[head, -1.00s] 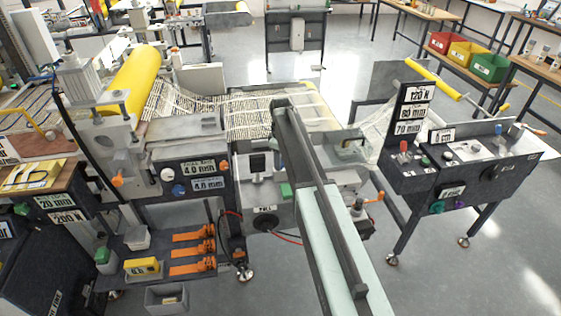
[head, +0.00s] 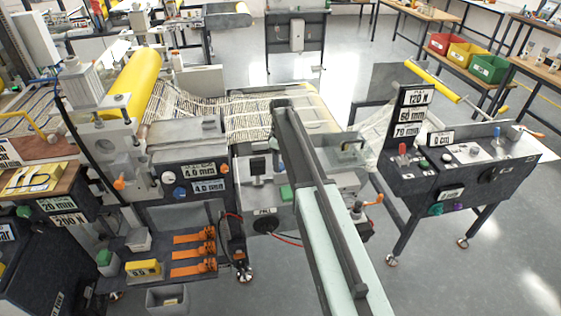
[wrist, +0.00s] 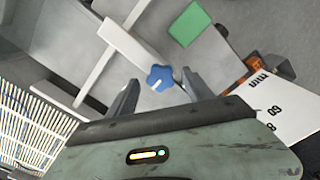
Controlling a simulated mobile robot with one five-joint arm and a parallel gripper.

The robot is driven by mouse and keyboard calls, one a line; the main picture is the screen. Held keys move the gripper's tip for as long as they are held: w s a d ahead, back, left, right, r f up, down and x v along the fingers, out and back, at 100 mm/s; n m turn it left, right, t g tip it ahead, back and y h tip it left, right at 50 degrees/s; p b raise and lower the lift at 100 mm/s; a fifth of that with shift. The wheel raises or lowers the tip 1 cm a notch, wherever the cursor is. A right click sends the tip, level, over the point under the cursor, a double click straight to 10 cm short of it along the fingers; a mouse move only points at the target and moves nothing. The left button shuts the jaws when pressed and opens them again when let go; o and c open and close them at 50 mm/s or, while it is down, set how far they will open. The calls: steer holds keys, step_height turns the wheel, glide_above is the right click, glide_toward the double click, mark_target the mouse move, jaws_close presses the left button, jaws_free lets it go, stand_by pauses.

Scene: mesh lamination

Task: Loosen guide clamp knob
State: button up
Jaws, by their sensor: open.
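A blue lobed knob with a white mark (wrist: 160,78) shows in the wrist view, on a pale bar of the machine. I take it for the guide clamp knob. My gripper (wrist: 160,84) is open, with one dark finger on each side of the knob in the picture. I cannot tell whether the fingers reach its height or touch it. In the head view my arm runs up the middle, and the gripper's fingers cannot be made out.
A green block (wrist: 190,23) lies beyond the knob. A white label plate (wrist: 272,108) is at the right, the mesh web (wrist: 30,130) at the lower left. In the head view the laminator's yellow roller (head: 134,82) is left and a control console (head: 455,165) right.

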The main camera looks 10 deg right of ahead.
mark_target(281, 166)
step_height(281, 166, up, 7)
steer(key=p, duration=0.5)
steer(key=shift+f, duration=0.35)
steer(key=shift+f, duration=0.2)
steer(key=s+f+m+b, duration=0.2)
steer(key=s+m, duration=0.3)
steer(key=s, duration=0.9)
steer(key=s+f+m+b, duration=0.2)
steer(key=s+m, duration=0.4)
steer(key=s, duration=0.7)
steer(key=shift+s+f+b, duration=0.2)
steer(key=shift+s+b, duration=0.15)
steer(key=shift+s, duration=0.05)
steer(key=shift+a, duration=0.1)
steer(key=shift+c, duration=0.3)
